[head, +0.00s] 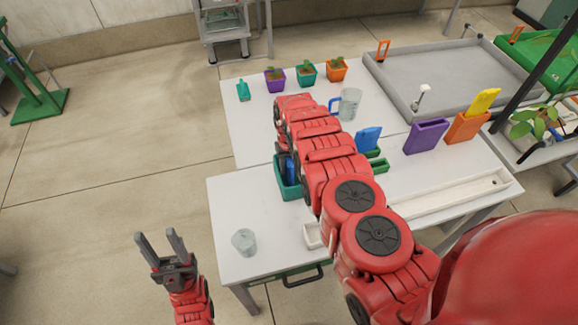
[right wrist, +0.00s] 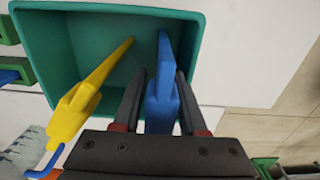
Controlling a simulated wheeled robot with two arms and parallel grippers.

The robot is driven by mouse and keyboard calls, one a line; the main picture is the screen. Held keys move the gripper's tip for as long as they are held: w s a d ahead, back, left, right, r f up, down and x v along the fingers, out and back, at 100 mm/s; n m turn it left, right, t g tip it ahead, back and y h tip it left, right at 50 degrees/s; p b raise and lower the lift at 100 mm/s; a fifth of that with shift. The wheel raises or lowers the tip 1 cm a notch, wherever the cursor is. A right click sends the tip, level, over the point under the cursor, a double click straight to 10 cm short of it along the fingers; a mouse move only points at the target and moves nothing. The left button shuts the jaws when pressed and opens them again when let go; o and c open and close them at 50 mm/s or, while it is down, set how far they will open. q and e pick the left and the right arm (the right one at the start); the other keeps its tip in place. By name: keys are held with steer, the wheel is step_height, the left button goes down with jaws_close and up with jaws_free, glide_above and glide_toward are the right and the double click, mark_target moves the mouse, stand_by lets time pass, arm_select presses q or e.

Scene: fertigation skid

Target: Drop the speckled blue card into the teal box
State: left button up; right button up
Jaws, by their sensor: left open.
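The teal box (head: 291,192) stands on the white table in the head view, partly hidden by my right arm; the right wrist view looks into it (right wrist: 80,35). The card's far end points into the box; no speckles are discernible. A bit of blue (head: 288,170) shows by the box in the head view. A yellow piece (right wrist: 88,90) crosses the box's rim. My left gripper (head: 158,236) is open and empty, left of the table.
Another blue piece (head: 368,138) stands in a green holder.

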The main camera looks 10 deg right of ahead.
steer(key=shift+r+p, duration=0.6)
steer(key=shift+r, duration=0.1)
steer(key=shift+w+r, duration=0.1)
steer(key=shift+r, duration=0.05)
steer(key=shift+r+b, duration=0.35)
steer(key=shift+b, duration=0.05)
step_height(320, 180, up, 6)
steer(key=b, duration=0.2)
steer(key=shift+b, duration=0.4)
step_height(320, 180, up, 4)
steer(key=shift+p, duration=0.85)
steer(key=shift+r+p, duration=0.5)
steer(key=shift+p, duration=0.05)
steer(key=shift+f, duration=0.1)
